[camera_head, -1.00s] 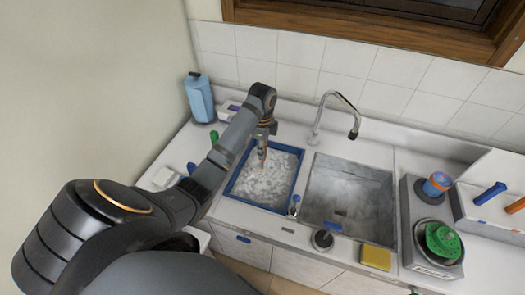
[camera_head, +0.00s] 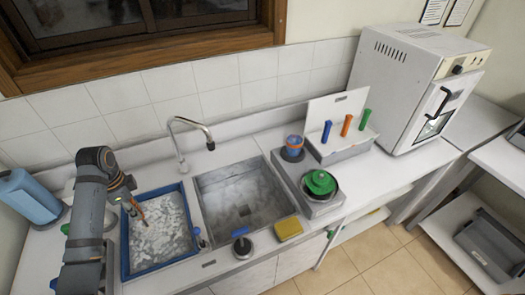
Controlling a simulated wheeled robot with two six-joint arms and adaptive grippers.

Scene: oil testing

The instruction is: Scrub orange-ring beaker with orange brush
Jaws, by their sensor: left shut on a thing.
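My left gripper (camera_head: 131,206) is over the blue-rimmed basin (camera_head: 124,245) of foamy water. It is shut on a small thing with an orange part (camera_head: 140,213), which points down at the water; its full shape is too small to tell. An orange handle (camera_head: 347,125), perhaps the orange brush, stands upright in the white rack on the right, between a blue handle (camera_head: 327,131) and a green handle (camera_head: 364,119). A small blue and orange cup (camera_head: 294,143) stands on the grey unit left of the rack. My right gripper is not in view.
The grey sink (camera_head: 243,195) with its faucet (camera_head: 180,125) lies right of the basin. A yellow sponge (camera_head: 289,229) lies on the front edge. A green-lidded pot (camera_head: 320,183) is on the grey unit. A white oven (camera_head: 415,85) stands at the right. A blue canister (camera_head: 28,197) is at left.

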